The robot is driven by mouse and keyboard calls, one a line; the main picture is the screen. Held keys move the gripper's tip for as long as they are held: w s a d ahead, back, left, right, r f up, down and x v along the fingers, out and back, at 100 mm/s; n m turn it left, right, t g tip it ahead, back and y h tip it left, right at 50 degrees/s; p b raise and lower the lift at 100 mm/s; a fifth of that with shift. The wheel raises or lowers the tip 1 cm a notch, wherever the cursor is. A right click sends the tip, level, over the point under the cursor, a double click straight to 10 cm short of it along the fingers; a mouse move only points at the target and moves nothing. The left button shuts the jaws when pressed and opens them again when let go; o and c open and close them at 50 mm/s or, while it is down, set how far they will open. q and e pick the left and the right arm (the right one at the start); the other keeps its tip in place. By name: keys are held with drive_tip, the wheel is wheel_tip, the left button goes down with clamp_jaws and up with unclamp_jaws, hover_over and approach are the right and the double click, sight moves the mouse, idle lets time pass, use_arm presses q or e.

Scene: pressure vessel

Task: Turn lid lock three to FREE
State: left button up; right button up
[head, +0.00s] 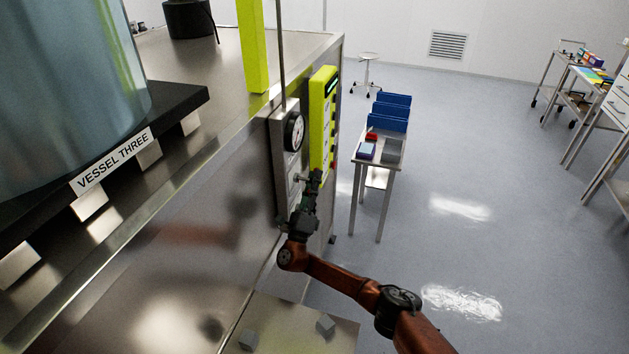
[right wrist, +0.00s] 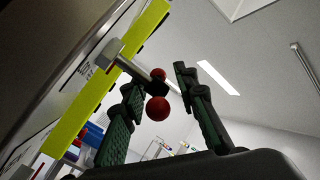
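A steel side panel (head: 286,150) on the vessel cabinet carries a round black-rimmed dial and, lower down, a small fitting that my gripper partly hides. My right gripper (head: 312,182) is close to that fitting. In the right wrist view a metal shaft (right wrist: 128,65) sticks out from the panel and ends in a dark cross-piece with two red balls (right wrist: 157,110). The fingers of my right gripper (right wrist: 157,85) are apart, one on each side of this handle, with a visible gap. Lock lettering is too blurred to read. My left gripper is not in view.
A yellow-green board (head: 322,115) stands beside the panel. The large vessel labelled VESSEL THREE (head: 112,160) is at the left. A steel table with blue bins (head: 391,110) stands behind my right gripper. Open floor lies to the right.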

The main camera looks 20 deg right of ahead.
drive_tip(key=shift+f, duration=0.15)
drive_tip(key=shift+f, duration=0.1)
drive_tip(key=v, duration=0.7)
drive_tip(key=shift+s+a, duration=0.1)
drive_tip(key=shift+s, duration=0.05)
